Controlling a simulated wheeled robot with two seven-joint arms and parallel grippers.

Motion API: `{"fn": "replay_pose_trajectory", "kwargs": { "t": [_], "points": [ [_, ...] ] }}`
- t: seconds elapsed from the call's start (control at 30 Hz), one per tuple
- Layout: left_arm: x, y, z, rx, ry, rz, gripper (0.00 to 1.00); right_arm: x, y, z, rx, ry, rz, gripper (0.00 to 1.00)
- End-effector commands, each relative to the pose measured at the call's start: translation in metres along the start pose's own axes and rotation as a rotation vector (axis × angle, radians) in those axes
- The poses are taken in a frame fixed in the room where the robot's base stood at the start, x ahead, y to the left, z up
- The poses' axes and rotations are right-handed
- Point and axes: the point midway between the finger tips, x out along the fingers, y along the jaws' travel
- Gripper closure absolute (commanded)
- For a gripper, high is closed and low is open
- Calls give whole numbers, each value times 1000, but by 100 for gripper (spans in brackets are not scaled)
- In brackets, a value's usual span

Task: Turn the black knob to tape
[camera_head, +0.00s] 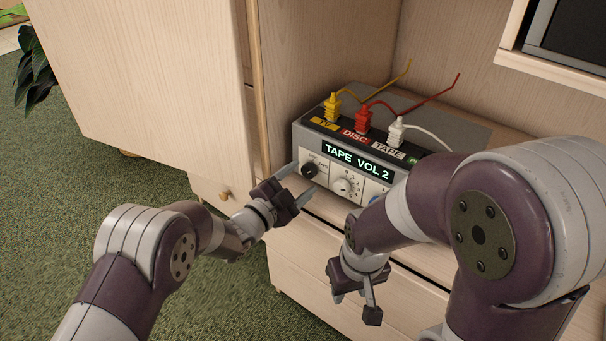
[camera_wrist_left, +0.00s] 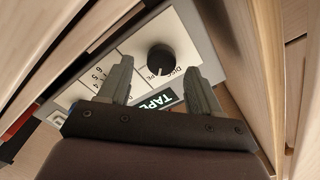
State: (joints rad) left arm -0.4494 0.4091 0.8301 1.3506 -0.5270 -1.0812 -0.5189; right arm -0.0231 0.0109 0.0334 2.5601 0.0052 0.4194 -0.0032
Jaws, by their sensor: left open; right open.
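The black knob (camera_head: 309,170) is at the left end of the front panel of a grey audio box (camera_head: 460,130). The box's display (camera_head: 357,160) reads "TAPE VOL 2". My left gripper (camera_head: 297,181) is open just in front of the knob. In the left wrist view, the black knob (camera_wrist_left: 160,58) appears between and slightly beyond the spread fingertips (camera_wrist_left: 157,67). I see no clear contact. Labels beside the knob are partly hidden. My right gripper (camera_head: 354,299) is open and empty, low in front of the drawers.
Yellow (camera_head: 332,106), red (camera_head: 363,117) and white (camera_head: 397,130) plugs stand on top. A cabinet side panel (camera_head: 300,80) stands close left of the box.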

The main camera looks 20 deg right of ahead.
Motion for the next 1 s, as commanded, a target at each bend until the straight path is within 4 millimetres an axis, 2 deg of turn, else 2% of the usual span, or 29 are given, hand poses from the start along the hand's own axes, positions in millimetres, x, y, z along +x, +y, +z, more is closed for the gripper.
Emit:
{"fn": "replay_pose_trajectory", "kwargs": {
  "t": [0.03,0.2,0.4,0.57,1.0],
  "points": [
    [-12,-5,-4,-2,-4,0,36,-11,0,-1,0,0,0,57],
    [-60,-5,-4,-2,-5,0,36,-28,0,-3,0,0,0,57],
    [-98,-3,-1,-2,-4,-1,36,-37,0,-4,0,0,0,57],
    [-108,-1,-1,0,-1,0,36,-38,0,-5,0,0,0,57],
    [-107,0,0,-6,-2,0,36,-38,0,-4,0,0,0,57]
  ]
}}
